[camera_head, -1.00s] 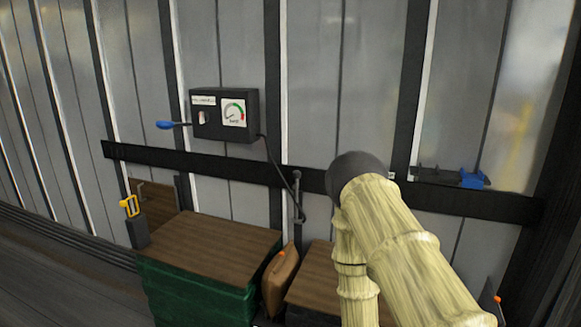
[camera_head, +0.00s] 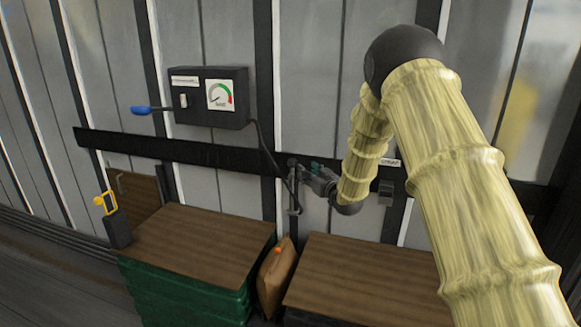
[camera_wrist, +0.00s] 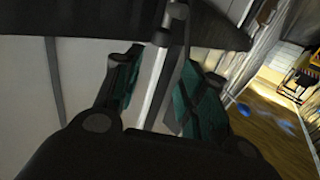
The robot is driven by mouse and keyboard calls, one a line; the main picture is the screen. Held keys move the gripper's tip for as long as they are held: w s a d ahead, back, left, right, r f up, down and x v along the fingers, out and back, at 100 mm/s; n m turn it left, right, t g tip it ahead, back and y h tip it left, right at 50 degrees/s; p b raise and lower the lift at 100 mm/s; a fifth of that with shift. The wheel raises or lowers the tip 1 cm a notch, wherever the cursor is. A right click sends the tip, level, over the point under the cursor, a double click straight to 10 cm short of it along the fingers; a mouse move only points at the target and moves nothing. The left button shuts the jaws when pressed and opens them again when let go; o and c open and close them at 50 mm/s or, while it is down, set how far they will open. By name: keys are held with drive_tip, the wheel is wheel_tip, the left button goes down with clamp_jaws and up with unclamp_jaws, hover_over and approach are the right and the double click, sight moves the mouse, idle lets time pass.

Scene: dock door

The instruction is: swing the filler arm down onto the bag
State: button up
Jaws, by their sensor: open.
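The filler arm (camera_head: 293,190) is a slim grey upright bar at the dark wall rail, above the gap between two wood-topped crates. A black hose runs to it from the gauge box. The bag (camera_head: 275,285) is brown, with an orange valve (camera_head: 278,251), and stands wedged between the crates below. My gripper (camera_head: 306,172) is at the filler arm's upper part, coming from the right. In the wrist view my gripper (camera_wrist: 160,65) has its teal-padded fingers apart, with the pale bar (camera_wrist: 160,85) of the filler arm between them. Whether a finger touches it, I cannot tell.
The gauge box (camera_head: 208,97) with a blue lever (camera_head: 145,110) hangs on the wall above the rail (camera_head: 170,149). The left crate (camera_head: 200,240) and right crate (camera_head: 365,275) flank the bag. A yellow-handled dark item (camera_head: 117,225) stands at the left crate.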

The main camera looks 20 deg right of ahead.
sight(294, 166)
drive_tip(key=w, duration=0.4)
drive_tip(key=w+a+f, duration=0.1)
drive_tip(key=w, duration=0.3)
drive_tip(key=w+f, duration=0.1)
drive_tip(key=w, duration=0.2)
drive_tip(key=shift+w+a+f+b, duration=0.25)
drive_tip(key=shift+w+a+b, duration=0.05)
drive_tip(key=shift+w+a, duration=0.1)
clamp_jaws()
drive_tip(key=shift+a, duration=0.1)
